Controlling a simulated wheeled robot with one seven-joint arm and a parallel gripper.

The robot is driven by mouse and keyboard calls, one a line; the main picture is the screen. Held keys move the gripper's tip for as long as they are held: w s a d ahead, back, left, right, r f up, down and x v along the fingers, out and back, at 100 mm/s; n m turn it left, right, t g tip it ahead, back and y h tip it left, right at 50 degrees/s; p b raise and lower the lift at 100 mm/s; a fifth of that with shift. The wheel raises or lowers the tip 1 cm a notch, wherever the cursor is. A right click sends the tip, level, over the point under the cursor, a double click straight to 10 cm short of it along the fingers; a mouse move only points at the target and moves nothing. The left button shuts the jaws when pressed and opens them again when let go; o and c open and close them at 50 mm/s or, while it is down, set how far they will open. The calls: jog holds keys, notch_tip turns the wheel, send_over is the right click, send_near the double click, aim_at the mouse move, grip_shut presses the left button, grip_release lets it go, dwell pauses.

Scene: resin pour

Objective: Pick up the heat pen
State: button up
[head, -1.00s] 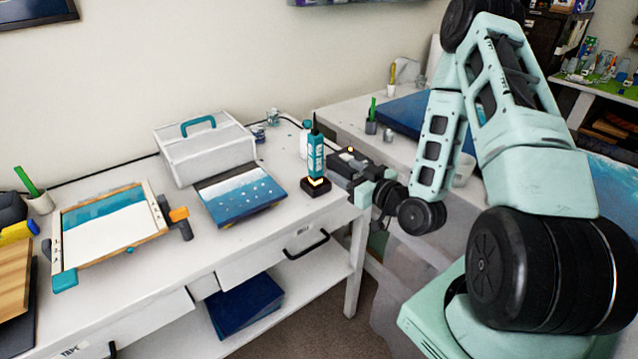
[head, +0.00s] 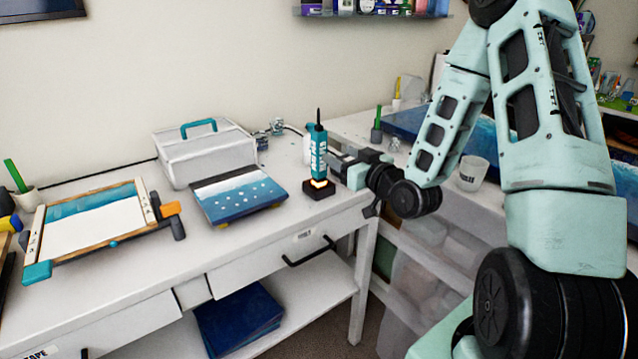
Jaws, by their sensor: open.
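The heat pen (head: 318,155) is teal with white lettering and a thin dark tip pointing up. It stands upright in a small black base (head: 318,190) with a warm glow at its foot, near the right end of the white table. My gripper (head: 335,163) reaches in from the right at the height of the pen's body. It is open, with its fingers right beside the pen. The pen hides part of the fingers, so I cannot tell whether they touch it.
A blue-and-white painted panel (head: 238,200) lies left of the base. A white box with a teal handle (head: 203,158) stands behind it. A framed screen (head: 95,222) lies at the left. A second table (head: 350,122) with a green pen in a cup (head: 376,130) is behind my arm.

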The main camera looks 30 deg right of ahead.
aim_at(323, 145)
jog(key=w, duration=0.5)
jog(key=shift+w+a+r+b, duration=0.1)
jog(key=shift+a+b, duration=0.05)
jog(key=shift+b, duration=0.25)
jog(key=shift+w+a+p, duration=0.15)
jog(key=shift+w+p, duration=0.85)
jog(key=shift+w, duration=2.05)
jog(key=c, duration=1)
